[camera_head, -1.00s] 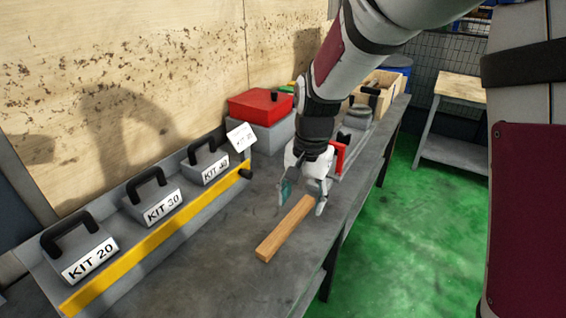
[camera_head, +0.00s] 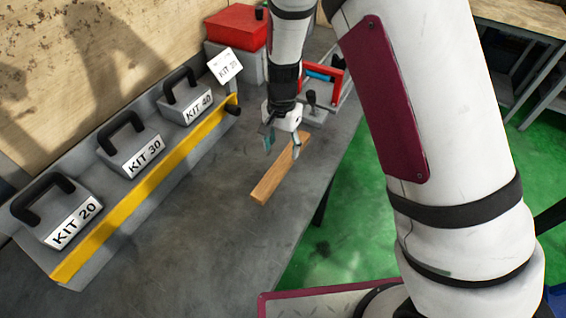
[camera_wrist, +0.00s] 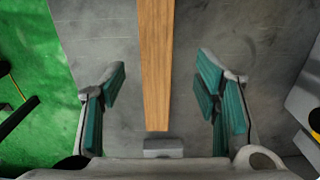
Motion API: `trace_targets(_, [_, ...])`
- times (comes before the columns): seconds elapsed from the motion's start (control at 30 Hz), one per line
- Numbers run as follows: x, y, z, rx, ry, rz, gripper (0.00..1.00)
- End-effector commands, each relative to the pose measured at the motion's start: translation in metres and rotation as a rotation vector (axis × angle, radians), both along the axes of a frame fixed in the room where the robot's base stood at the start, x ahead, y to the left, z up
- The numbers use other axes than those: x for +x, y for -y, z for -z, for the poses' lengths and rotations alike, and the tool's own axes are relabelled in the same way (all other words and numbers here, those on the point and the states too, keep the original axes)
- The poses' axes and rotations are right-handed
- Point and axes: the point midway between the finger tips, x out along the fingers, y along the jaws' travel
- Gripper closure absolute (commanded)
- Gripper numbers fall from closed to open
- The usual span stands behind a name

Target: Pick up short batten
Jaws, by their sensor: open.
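The short batten (camera_head: 277,174) is a plain wooden bar lying flat on the grey bench top (camera_head: 225,235). My gripper (camera_head: 282,150) is over its far end in the head view, with the fingers spread to either side. In the wrist view the batten (camera_wrist: 155,65) runs from the top edge down between the two green-padded fingers of my gripper (camera_wrist: 157,98). There is a clear gap on both sides, and neither finger touches it. The gripper is open and empty. In the head view the gripper partly hides the batten's far end.
A red-lidded box (camera_head: 237,28) and a red-handled device (camera_head: 325,88) stand behind. The near bench top is clear.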

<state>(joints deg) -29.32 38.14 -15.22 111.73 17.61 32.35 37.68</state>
Motion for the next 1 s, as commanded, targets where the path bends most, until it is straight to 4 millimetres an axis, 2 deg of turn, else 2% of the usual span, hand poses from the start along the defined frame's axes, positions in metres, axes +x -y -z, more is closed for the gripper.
trace_targets(0.13, [-0.002, 0.001, 0.012, -0.001, -0.003, 0.000, 0.43])
trace_targets(0.4, [-0.004, 0.003, 0.047, 0.000, -0.001, 0.001, 0.43])
trace_targets(0.7, [-0.003, 0.002, 0.053, 0.000, 0.000, 0.001, 0.43])
trace_targets(0.73, [-0.003, 0.002, 0.053, 0.000, 0.000, 0.001, 0.46])
trace_targets(0.97, [-0.003, 0.002, 0.053, 0.000, 0.000, 0.000, 0.98])
trace_targets(1.0, [-0.003, 0.002, 0.053, 0.000, 0.000, 0.000, 0.99])
